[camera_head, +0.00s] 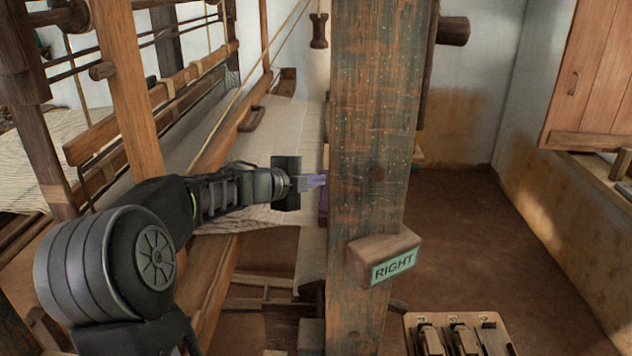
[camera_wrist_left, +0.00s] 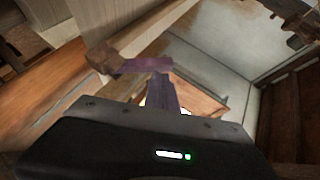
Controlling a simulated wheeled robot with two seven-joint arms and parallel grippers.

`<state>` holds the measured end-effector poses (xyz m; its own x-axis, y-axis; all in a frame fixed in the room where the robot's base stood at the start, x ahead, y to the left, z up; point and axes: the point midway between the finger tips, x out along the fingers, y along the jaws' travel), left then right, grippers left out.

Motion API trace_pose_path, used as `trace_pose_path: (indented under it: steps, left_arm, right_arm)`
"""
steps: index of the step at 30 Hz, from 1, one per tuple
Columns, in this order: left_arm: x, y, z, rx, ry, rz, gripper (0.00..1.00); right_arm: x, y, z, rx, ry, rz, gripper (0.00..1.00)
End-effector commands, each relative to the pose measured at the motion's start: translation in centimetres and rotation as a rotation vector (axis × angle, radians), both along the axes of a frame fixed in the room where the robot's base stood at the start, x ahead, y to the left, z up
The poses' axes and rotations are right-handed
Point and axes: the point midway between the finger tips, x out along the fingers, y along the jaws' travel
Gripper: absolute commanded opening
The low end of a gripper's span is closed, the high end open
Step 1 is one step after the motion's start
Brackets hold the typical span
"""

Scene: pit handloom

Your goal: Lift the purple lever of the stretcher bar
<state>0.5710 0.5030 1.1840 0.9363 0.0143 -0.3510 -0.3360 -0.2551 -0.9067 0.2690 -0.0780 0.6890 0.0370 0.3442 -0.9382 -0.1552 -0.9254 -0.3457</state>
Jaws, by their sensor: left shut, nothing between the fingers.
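The purple lever (camera_head: 323,202) shows as a narrow strip at the left edge of the thick wooden post in the head view; the post hides the rest. In the left wrist view a flat purple bar (camera_wrist_left: 145,65) lies across the upper middle, with a brown wooden end at its left. My left gripper (camera_head: 316,181) points right, its shut fingertips at the post's left edge, close above the purple strip. I cannot tell whether they touch it. In the wrist view the gripper's dark body fills the bottom. My right gripper is not in view.
The thick wooden post (camera_head: 375,130) bears a block with a RIGHT sign (camera_head: 393,264) and stands directly right of my gripper. White cloth (camera_head: 285,130) and loom beams lie behind my left arm. A wooden pedal board (camera_head: 458,335) is at the bottom right. Bare floor lies beyond it.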

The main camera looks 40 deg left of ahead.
Motion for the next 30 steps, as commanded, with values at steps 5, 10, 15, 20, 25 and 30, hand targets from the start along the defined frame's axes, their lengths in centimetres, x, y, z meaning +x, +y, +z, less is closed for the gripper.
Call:
trace_pose_path:
  steps: [5,10,15,20,25,30]
  left_arm:
    - [-0.2,-0.2,-0.2,-0.001,0.001,0.000,0.00]
    - [-0.8,-0.6,-0.3,0.000,0.001,0.000,0.00]
    - [-1.2,-1.0,-0.4,-0.001,0.001,0.000,0.00]
    - [-1.2,-1.0,-0.4,-0.001,0.001,0.000,0.00]
    - [-1.2,-1.0,-0.4,-0.001,0.001,0.000,0.00]
    - [-0.9,-1.4,0.5,-0.001,0.000,-0.002,0.00]
  right_arm:
    - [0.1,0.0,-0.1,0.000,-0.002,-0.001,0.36]
    - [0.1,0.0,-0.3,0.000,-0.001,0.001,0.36]
    - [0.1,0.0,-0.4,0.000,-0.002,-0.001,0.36]
    - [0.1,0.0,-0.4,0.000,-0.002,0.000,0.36]
    - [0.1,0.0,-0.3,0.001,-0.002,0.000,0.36]
    - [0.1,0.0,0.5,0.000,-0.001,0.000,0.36]
